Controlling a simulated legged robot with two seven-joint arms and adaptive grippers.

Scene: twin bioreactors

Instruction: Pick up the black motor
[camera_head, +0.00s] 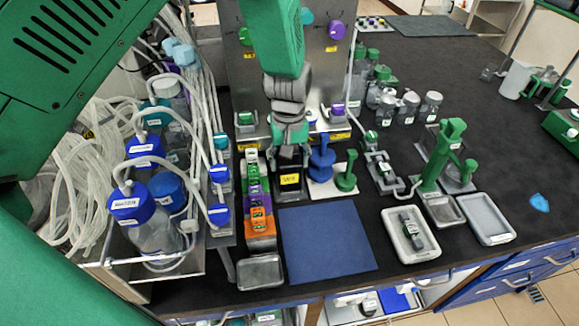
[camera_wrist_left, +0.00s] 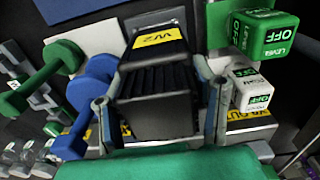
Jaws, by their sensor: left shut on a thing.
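The black motor (camera_head: 290,188) has a yellow label and is at the front of the metal bioreactor panel, between the coloured blocks and the blue post. In the left wrist view the motor (camera_wrist_left: 155,85) has a ribbed body and sits between the two fingers. My left gripper (camera_head: 290,150) reaches down on it from above and is shut on it; the wrist view shows the fingers (camera_wrist_left: 160,110) along its sides. Whether the motor touches the surface under it is hard to tell. My right gripper is not in view.
A blue post (camera_head: 321,163) and a green post (camera_head: 346,176) stand close right of the motor. A row of coloured blocks (camera_head: 258,200) is close left. A blue mat (camera_head: 327,240) lies bare in front. Bottles with tubing (camera_head: 150,225) fill the left rack.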

